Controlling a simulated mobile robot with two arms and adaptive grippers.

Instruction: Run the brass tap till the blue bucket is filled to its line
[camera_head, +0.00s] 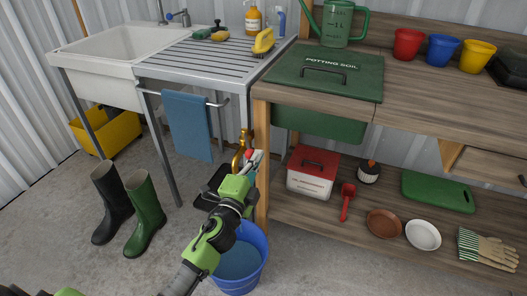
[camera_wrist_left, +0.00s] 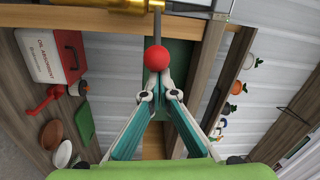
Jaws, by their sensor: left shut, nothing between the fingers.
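The brass tap (camera_head: 239,158) stands beside the bench's front leg, partly hidden by my left arm. My left gripper (camera_head: 256,158) is at the tap, fingers shut with nothing between them. In the left wrist view, the lever's red ball (camera_wrist_left: 156,58) sits just beyond the closed fingertips (camera_wrist_left: 158,78); I cannot tell whether they touch. Part of the brass body (camera_wrist_left: 110,4) shows at the top edge. The blue bucket (camera_head: 261,243) stands on the floor below, partly covered by my arm. Its inside looks blue-grey; the fill line and any water stream cannot be made out. My right gripper is not in view.
The wooden bench (camera_head: 431,110) is close on the right; its lower shelf holds a red-and-white box (camera_head: 312,178) and a red scoop (camera_head: 347,202). A sink unit (camera_head: 130,45) with a blue towel (camera_head: 188,127) is left.

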